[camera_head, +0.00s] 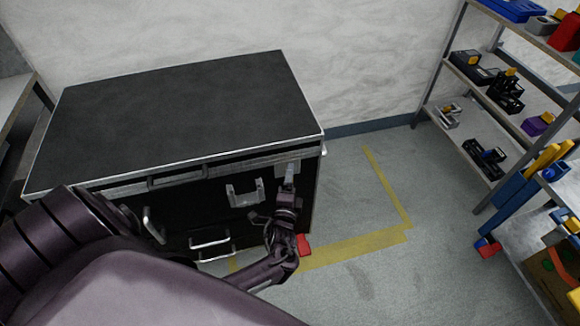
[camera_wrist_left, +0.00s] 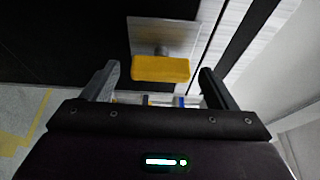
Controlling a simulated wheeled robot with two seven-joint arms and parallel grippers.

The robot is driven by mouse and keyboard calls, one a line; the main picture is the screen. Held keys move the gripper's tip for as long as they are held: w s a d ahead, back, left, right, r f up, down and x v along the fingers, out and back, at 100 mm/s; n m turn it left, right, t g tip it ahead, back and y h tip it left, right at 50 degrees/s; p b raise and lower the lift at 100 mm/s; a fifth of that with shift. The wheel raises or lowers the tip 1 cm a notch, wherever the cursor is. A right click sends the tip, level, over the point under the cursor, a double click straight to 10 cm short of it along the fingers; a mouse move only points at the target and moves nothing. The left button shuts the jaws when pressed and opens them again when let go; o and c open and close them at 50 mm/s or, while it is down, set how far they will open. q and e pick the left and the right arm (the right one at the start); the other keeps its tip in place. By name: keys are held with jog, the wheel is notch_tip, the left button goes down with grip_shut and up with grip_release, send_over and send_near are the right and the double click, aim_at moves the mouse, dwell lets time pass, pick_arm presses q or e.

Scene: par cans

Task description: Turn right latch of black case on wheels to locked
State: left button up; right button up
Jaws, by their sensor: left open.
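The black case (camera_head: 180,110) stands against the wall, with a flat dark top, pale metal edges and metal handles on its front. The right latch shows in the left wrist view as a yellow handle (camera_wrist_left: 175,69) on a metal plate (camera_wrist_left: 180,35); its plate also shows at the right end of the case front (camera_head: 281,168). My left gripper (camera_head: 287,182) is at that latch. In the left wrist view its open fingers (camera_wrist_left: 158,76) are on either side of the yellow handle, with gaps on both sides. My right gripper is not in view.
A metal shelf rack (camera_head: 470,88) with tools and boxes stands at the right. A workbench (camera_head: 540,235) with blue and yellow items is in front of it. Yellow floor tape (camera_head: 385,190) marks the clear floor right of the case. A table edge (camera_head: 15,110) is at far left.

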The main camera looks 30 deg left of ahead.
pick_arm(q)
jog(key=v, duration=0.7)
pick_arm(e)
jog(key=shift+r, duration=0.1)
pick_arm(q)
jog(key=shift+r, duration=0.1)
